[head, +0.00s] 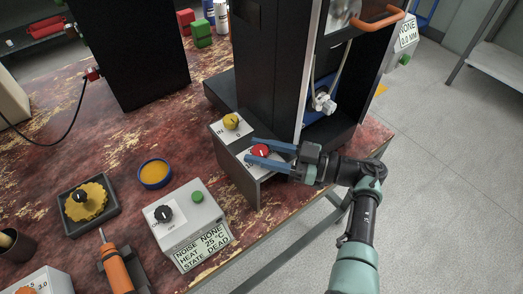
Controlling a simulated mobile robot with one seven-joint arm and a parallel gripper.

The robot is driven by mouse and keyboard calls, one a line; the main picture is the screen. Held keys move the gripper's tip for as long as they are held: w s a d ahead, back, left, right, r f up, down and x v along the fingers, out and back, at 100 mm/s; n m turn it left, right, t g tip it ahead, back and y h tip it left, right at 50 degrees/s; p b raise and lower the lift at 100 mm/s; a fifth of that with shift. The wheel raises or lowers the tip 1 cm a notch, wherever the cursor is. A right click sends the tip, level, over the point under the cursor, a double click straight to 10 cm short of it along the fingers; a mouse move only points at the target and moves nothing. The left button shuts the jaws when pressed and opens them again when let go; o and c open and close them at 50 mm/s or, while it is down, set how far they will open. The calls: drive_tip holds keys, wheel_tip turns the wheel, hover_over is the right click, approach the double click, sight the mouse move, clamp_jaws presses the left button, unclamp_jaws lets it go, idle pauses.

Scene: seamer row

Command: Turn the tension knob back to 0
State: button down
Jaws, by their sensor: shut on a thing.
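A dark control box with a pale sloped face (222,134) stands at the foot of the tall black machine. It carries a yellow knob (231,121) and a red knob (260,150). The print beside the knobs is too small to read fully, so I cannot tell which is labelled tension. My gripper (249,149) reaches in from the right with its two blue fingers on either side of the red knob, shut on it. The fingers hide part of the knob and the markings around it, so its setting cannot be read.
The tall black machine (268,65) with an orange handle (380,19) rises behind my gripper. A grey box (188,222) with a black dial and green button stands in front, its display reading STATE DEAD.

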drive_tip(key=shift+c, duration=2.1)
unclamp_jaws()
drive_tip(key=shift+a, duration=0.1)
drive_tip(key=shift+r+p, duration=0.15)
drive_tip(key=shift+p, duration=0.25)
